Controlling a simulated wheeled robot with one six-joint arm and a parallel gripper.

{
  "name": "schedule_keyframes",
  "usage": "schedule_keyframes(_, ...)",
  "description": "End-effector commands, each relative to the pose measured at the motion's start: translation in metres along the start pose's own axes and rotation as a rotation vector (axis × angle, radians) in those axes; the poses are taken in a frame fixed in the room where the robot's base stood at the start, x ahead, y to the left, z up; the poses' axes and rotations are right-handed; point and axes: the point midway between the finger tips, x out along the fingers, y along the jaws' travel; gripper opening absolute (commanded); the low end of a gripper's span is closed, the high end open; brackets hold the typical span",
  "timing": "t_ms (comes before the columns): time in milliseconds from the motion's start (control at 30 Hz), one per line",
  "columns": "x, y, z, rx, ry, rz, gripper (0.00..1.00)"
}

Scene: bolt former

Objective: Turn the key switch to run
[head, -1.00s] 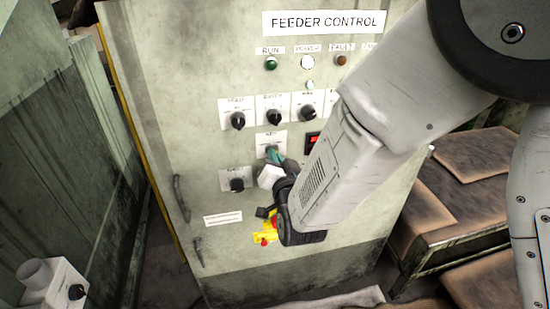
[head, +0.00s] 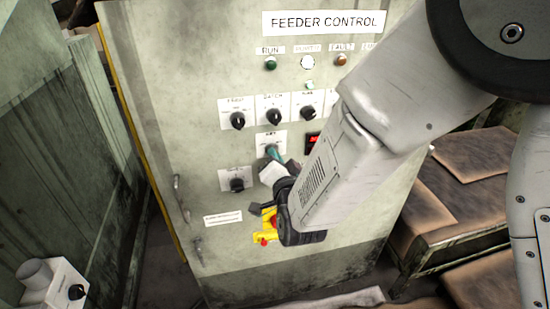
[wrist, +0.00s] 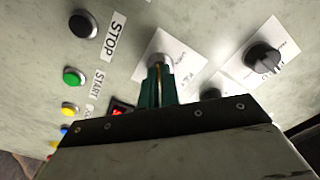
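The key switch (head: 272,148) sits on a white KEY plate in the middle of the FEEDER CONTROL panel. In the wrist view, its round metal collar (wrist: 159,60) shows just beyond my fingertips. My gripper (head: 273,153) is at the switch, with its teal fingers pointing at the panel. In the wrist view, the fingers (wrist: 158,82) are close together with a thin yellowish strip between them, and they appear shut on the key. The key itself is mostly hidden by the fingers. The switch's position cannot be read.
Several black selector knobs (head: 273,116) are above the key switch, and another knob (head: 237,185) is below left. A red button on a yellow plate (head: 265,238) is below, near my wrist. STOP (wrist: 83,24) and START (wrist: 74,76) buttons are left in the wrist view.

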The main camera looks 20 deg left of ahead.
Motion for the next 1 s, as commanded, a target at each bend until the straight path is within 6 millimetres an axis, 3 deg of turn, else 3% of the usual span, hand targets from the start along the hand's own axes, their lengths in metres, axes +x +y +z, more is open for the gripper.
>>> schedule_keyframes(67,0.000,0.000,0.001,0.000,-0.001,0.000,0.00)
schedule_keyframes(100,0.000,0.000,0.001,0.000,-0.001,0.000,0.15)
schedule_keyframes(133,0.000,0.000,0.000,0.000,-0.001,0.000,0.23)
schedule_keyframes(167,0.000,0.000,0.000,0.000,-0.001,0.000,0.25)
schedule_keyframes(500,-0.005,0.000,0.000,-0.001,-0.002,0.001,0.25)
schedule_keyframes(833,-0.058,0.000,0.001,0.000,-0.003,0.000,0.25)
schedule_keyframes(1000,-0.075,0.000,0.001,0.000,-0.002,0.000,0.25)
